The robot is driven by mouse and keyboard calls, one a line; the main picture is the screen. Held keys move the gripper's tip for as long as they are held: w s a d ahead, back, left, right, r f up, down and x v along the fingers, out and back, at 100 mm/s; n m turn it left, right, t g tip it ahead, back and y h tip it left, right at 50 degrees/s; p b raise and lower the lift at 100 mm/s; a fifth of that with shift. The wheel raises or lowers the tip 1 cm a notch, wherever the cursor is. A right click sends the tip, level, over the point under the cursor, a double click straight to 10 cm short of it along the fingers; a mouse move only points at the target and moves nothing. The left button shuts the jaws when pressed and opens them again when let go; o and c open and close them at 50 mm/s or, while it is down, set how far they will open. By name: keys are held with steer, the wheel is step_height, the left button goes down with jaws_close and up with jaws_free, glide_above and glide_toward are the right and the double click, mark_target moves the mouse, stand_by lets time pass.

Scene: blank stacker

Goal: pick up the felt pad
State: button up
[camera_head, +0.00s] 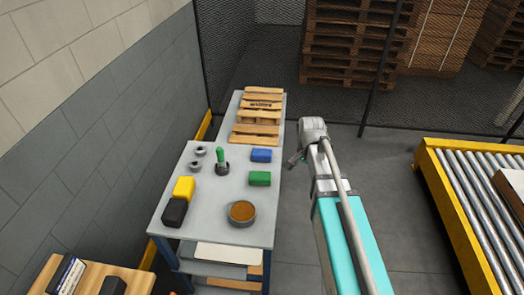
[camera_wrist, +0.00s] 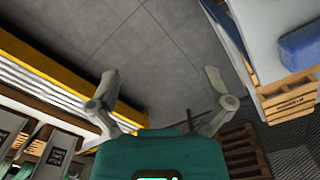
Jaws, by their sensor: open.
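I cannot tell for sure which thing is the felt pad. The grey table holds a blue block (camera_head: 261,155), a green block (camera_head: 260,178), a yellow block (camera_head: 184,188), a black block (camera_head: 174,212) and a round dish with a brown top (camera_head: 242,211). My gripper (camera_head: 296,158) hangs just right of the table's edge, beside the blue block and apart from it. In the wrist view my gripper (camera_wrist: 161,78) has its two fingers spread wide, with only floor between them. The blue block (camera_wrist: 302,45) shows at the upper right there.
The table (camera_head: 215,235) also bears a green-handled tool (camera_head: 221,158) and small metal rings (camera_head: 195,166). Wooden slats (camera_head: 258,117) lie at its far end. A yellow-framed roller conveyor (camera_head: 440,180) stands at right. Bare floor lies between. A mesh fence stands behind.

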mark_target(262, 152)
steer(key=w+a+r+m+p, duration=0.3)
steer(key=w+a+m, duration=0.2)
steer(key=w+a, duration=0.2)
steer(key=w+a+r+m+p, duration=0.3)
steer(key=w+a+r+m, duration=0.1)
steer(key=a, duration=0.4)
steer(key=w+m, duration=0.1)
steer(key=w, duration=0.1)
steer(key=shift+w+a+r+m+p, duration=0.2)
steer(key=shift+w+m+p, duration=0.1)
steer(key=shift+w+p, duration=0.1)
steer(key=shift+f, duration=0.1)
step_height(262, 152, down, 8)
steer(key=b, duration=0.8)
steer(key=shift+f+b, duration=0.2)
steer(key=shift+b, duration=0.15)
steer(key=shift+f, duration=0.1)
steer(key=shift+a+f+b, duration=0.2)
steer(key=shift+f+b, duration=2.3)
steer(key=shift+b, duration=0.1)
steer(key=shift+c, duration=0.3)
